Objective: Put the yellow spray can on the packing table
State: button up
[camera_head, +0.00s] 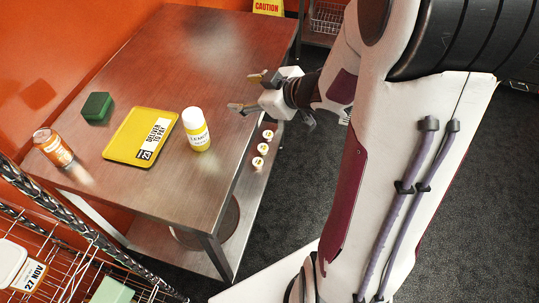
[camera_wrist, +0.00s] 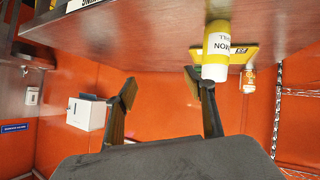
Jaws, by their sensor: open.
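The yellow spray can (camera_head: 199,138) has a white cap and a white label. It stands upright on a brown-grey metal table (camera_head: 190,50), right of a yellow tray. No sign names this table as the packing table, so I cannot tell if it is. My gripper (camera_head: 247,91) is open and empty near the table's right edge, up and right of the can and apart from it in the head view. In the wrist view, which is turned over, the can (camera_wrist: 217,50) appears beside and beyond the right finger, not between the fingers (camera_wrist: 160,88).
A yellow tray (camera_head: 117,146) with a black-and-white label, a green box (camera_head: 97,107) and an orange can (camera_head: 53,147) occupy the table's left part. The table's far half is clear. A wire rack (camera_head: 70,235) stands at the lower left. Round white-and-red items (camera_head: 263,149) show below the right edge.

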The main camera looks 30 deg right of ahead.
jog(key=s+d+r+m+g+h, duration=0.1)
jog(key=s+d+r+m+h, duration=0.35)
jog(key=s+r+h, duration=0.35)
jog(key=s+a+m+g+y, duration=0.3)
jog(key=s+a, duration=0.9)
jog(key=s, duration=0.5)
jog(key=shift+r+g+y, duration=0.4)
jog(key=shift+g+y, duration=0.2)
jog(key=shift+y, duration=0.1)
